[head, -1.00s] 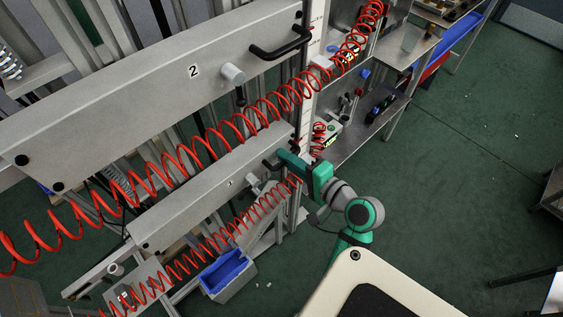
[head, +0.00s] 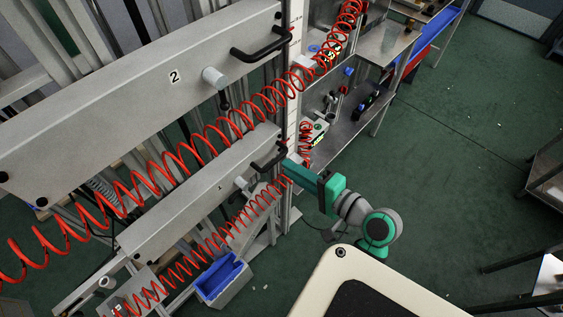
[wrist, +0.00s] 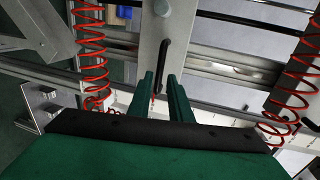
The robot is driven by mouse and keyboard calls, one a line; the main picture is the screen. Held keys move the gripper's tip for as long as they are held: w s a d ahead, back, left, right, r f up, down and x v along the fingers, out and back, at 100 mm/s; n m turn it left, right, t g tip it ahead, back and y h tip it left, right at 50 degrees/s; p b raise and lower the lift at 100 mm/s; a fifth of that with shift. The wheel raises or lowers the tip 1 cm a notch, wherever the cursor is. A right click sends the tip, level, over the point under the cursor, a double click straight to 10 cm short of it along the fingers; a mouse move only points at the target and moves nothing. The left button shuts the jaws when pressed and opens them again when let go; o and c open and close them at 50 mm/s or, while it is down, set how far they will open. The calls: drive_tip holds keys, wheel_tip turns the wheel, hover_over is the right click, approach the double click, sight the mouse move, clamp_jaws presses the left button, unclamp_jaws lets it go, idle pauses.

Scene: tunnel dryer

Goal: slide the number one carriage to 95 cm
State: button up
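The number one carriage (head: 190,205) is the lower grey beam, marked 1, with a black bar handle (head: 268,160) at its right end. A grey knob (head: 241,184) sticks out of its face. My green gripper (head: 285,165) is just right of the handle in the head view. In the wrist view my gripper (wrist: 161,92) has its two fingers apart, and the handle (wrist: 163,60) lies ahead of the gap with its near end between the tips. Contact is not visible. A pale scale strip with marks (head: 294,30) runs up the post; its figures are too small to read.
The number two carriage (head: 110,100) sits above, with its own handle (head: 262,48) and knob (head: 214,77). Red coiled hoses (head: 205,150) hang across both carriages. A blue bin (head: 222,278) stands below. Shelves (head: 350,130) are at the right; the green floor beyond is open.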

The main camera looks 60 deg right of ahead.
drive_tip(key=shift+v, duration=2)
drive_tip(key=w+a+f+n+g+h, duration=0.1)
drive_tip(key=w+a+f+n+g, duration=0.15)
drive_tip(key=a+f, duration=0.5)
drive_tip(key=w+a+f+n+g+h, duration=0.1)
drive_tip(key=w+a+f+n, duration=0.2)
drive_tip(key=a+f, duration=0.45)
drive_tip(key=s+a+r+n+t+y, duration=0.1)
drive_tip(key=s+a+n, duration=0.2)
drive_tip(key=a, duration=0.4)
drive_tip(key=s+a+r+n+t+y, duration=0.1)
drive_tip(key=s+a+n+y, duration=0.1)
drive_tip(key=a+n, duration=0.4)
drive_tip(key=s+a+r+n+t+y, duration=0.1)
drive_tip(key=s+a+n, duration=0.3)
drive_tip(key=a, duration=0.4)
drive_tip(key=shift+s+r+n, duration=0.3)
drive_tip(key=shift+n, duration=0.35)
drive_tip(key=shift+a+t, duration=0.15)
drive_tip(key=shift+t, duration=0.1)
